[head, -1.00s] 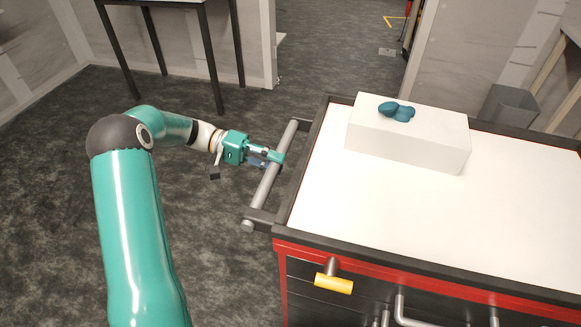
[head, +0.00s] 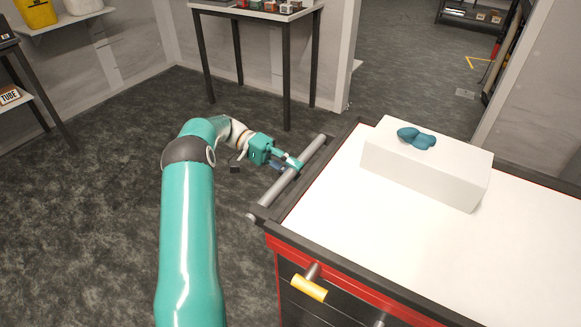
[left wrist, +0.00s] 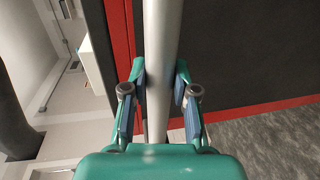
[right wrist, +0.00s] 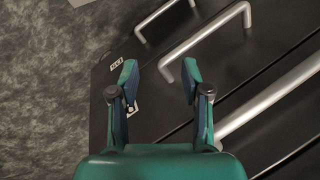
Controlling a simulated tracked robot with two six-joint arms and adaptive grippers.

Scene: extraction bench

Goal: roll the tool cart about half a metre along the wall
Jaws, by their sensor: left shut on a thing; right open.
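The tool cart (head: 345,205) stands at the right of the head view, with a white top, dark rim and red trim. A grey push bar (head: 312,150) runs along its left end. My left gripper (head: 292,165) is shut on this bar; in the left wrist view the bar (left wrist: 160,60) passes between the two fingers (left wrist: 158,95). My right gripper (right wrist: 160,85) shows only in its wrist view, open and empty, in front of dark drawer fronts with silver handles (right wrist: 205,42).
A white block (head: 425,172) with a teal lumpy object (head: 416,138) lies on the cart top. A yellow-gripped handle (head: 309,288) sticks out from the cart front. A table (head: 255,14) stands behind at the wall, beside a doorway.

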